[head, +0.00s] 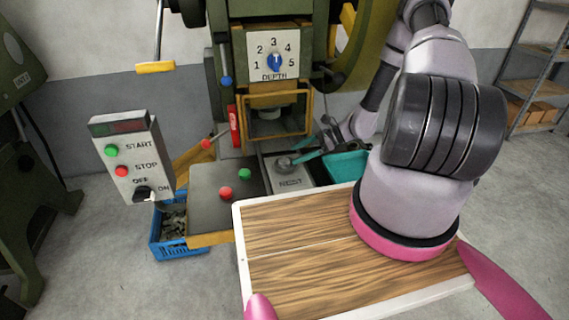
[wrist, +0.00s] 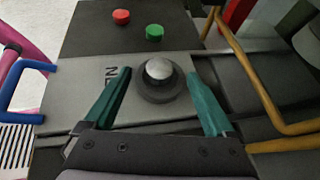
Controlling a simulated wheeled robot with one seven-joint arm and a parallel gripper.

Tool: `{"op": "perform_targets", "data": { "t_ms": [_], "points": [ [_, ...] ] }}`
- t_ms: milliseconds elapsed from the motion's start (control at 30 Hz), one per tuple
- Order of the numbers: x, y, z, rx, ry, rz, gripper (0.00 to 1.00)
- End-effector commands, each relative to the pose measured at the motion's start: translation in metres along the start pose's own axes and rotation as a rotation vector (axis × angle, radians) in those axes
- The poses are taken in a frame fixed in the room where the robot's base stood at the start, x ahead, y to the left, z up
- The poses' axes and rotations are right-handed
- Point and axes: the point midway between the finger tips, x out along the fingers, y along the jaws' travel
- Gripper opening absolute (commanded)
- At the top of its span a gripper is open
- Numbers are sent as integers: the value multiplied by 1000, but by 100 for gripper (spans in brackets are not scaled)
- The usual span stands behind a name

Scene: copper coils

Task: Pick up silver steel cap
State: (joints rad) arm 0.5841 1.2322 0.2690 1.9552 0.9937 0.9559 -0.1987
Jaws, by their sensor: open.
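The silver steel cap (wrist: 159,68) is a small rounded dome sitting in a dark round holder (wrist: 160,90) on the grey plate marked NEST. In the head view, the cap (head: 284,162) shows small on the plate (head: 291,183), just left of my gripper (head: 297,153). In the wrist view, my gripper (wrist: 159,74) is open and empty. Its two teal fingers reach down on either side of the cap and holder, with gaps visible on both sides. I cannot tell the exact fingertip height.
Red (head: 225,192) and green (head: 245,174) buttons stand on the dark panel beside the plate. The press's yellow guard frame (head: 309,108) rises behind the plate. A blue crate (head: 168,248) is at left; a teal bin (head: 346,166) is right of the plate.

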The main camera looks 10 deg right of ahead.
Motion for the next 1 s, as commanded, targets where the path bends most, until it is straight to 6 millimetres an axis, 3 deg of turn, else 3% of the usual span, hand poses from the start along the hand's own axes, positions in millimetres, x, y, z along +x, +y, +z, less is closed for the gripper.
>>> {"op": "perform_targets", "data": {
  "t_ms": [333, 567, 667, 800, 833, 1000],
  "points": [
    [46, 0, -7, 0, -1, 2, 89],
    [49, -1, -7, 0, 0, 0, 89],
    [49, -1, -7, 0, 0, 1, 59],
    [49, -1, -7, 0, 0, 1, 5],
    [49, -1, -7, 0, 0, 1, 0],
    [49, -1, -7, 0, 0, 1, 0]
  ]
}}
